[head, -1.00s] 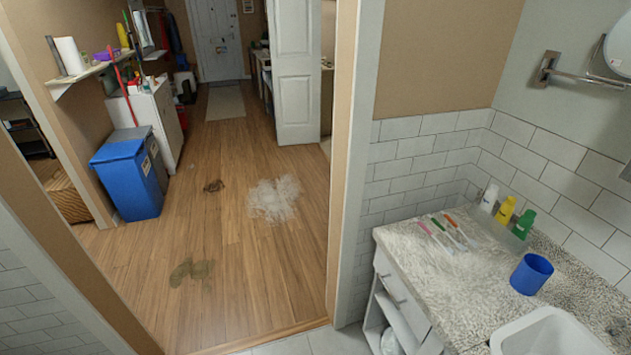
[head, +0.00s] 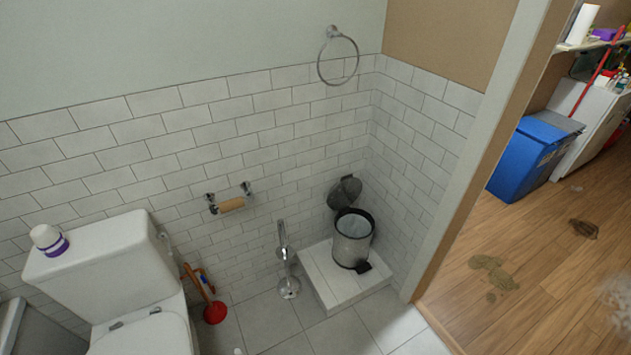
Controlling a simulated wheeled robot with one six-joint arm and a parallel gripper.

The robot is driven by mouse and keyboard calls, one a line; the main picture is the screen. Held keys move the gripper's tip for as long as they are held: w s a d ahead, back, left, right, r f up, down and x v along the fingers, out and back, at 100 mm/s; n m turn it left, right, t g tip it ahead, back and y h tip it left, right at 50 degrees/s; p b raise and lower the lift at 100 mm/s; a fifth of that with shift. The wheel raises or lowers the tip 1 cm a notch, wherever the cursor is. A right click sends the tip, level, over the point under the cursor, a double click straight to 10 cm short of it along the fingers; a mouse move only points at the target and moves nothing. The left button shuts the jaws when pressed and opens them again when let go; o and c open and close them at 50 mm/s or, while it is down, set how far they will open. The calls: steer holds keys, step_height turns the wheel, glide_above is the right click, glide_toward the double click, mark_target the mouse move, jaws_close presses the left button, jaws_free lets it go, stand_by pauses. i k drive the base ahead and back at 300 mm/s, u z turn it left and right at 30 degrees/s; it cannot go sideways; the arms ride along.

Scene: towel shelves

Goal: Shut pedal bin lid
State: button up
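A small metal pedal bin (head: 350,246) with a dark rim stands on a low tiled step in the bathroom corner. Its dark round lid (head: 344,191) is raised, tilted back towards the wall behind the bin. The black pedal (head: 364,267) sticks out at the bin's lower right front. A pale liner seems to fill the inside of the bin. My gripper is not in view.
The low tiled step (head: 325,283) raises the bin above the grey floor. A metal stand (head: 287,270) is left of it, then a red plunger (head: 214,311) and a white toilet (head: 110,280). A doorway on the right opens to a wooden floor (head: 540,262) with stains.

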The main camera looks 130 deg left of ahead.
mark_target(346, 191)
steer(key=u, duration=0.45)
steer(key=i, duration=0.45)
steer(key=u, duration=2.95)
steer(key=i, duration=1.75)
steer(key=u, duration=1.75)
steer(key=i, duration=0.5)
steer(key=u, duration=0.05)
